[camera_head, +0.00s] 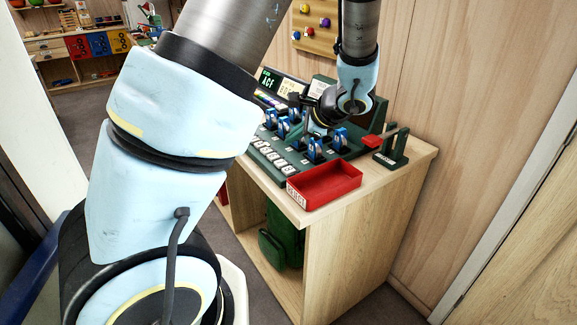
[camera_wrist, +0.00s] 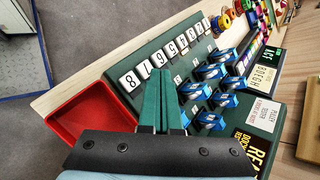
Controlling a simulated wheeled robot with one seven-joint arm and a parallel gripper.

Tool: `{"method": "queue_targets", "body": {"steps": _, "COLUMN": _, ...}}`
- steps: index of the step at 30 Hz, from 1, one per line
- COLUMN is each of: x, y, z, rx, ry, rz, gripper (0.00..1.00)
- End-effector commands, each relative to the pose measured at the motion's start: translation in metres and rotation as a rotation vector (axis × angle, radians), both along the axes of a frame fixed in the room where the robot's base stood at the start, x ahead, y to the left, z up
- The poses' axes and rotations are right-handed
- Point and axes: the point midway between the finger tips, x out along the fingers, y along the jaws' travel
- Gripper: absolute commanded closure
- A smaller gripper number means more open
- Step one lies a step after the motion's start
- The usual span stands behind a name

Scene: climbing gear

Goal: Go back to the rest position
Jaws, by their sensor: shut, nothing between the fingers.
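My gripper (camera_wrist: 164,82) is shut and empty in the wrist view, its green fingers together above the dark green board (camera_wrist: 140,55). In the head view my forearm reaches over the wooden bench and my wrist hangs low over the board; the fingertips are hard to make out there. Several blue devices (camera_wrist: 222,70) stand in rows on the board, to the right of the fingers. A row of white number tiles (camera_wrist: 163,54) runs along the board's edge beyond the fingertips.
A red tray (camera_head: 325,184) sits at the bench's (camera_head: 318,216) front corner. A green stand (camera_head: 393,147) is right of my wrist. A wood-panelled wall (camera_head: 460,90) rises close behind. A green bag (camera_head: 283,240) is under the bench. Floor at left (camera_head: 95,120) is clear.

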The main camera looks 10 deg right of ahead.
Motion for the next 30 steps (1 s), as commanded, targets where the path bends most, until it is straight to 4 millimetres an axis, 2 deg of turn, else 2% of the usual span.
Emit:
{"method": "queue_targets", "body": {"steps": 5, "x": -0.001, "y": 0.006, "z": -0.001, "rx": -0.013, "ry": 0.007, "rz": 0.023, "gripper": 1.0}}
{"method": "queue_targets", "body": {"steps": 8, "x": -0.008, "y": 0.028, "z": -0.003, "rx": -0.069, "ry": 0.035, "rz": 0.117, "gripper": 1.0}}
{"method": "queue_targets", "body": {"steps": 13, "x": -0.04, "y": 0.087, "z": -0.007, "rx": -0.275, "ry": 0.109, "rz": 0.437, "gripper": 1.0}}
{"method": "queue_targets", "body": {"steps": 18, "x": -0.078, "y": 0.129, "z": -0.005, "rx": -0.523, "ry": 0.139, "rz": 0.793, "gripper": 1.0}}
{"method": "queue_targets", "body": {"steps": 24, "x": -0.112, "y": 0.158, "z": 0.006, "rx": -0.794, "ry": 0.101, "rz": 1.17, "gripper": 1.0}}
{"method": "queue_targets", "body": {"steps": 30, "x": -0.128, "y": 0.171, "z": 0.014, "rx": -0.959, "ry": 0.037, "rz": 1.397, "gripper": 1.0}}
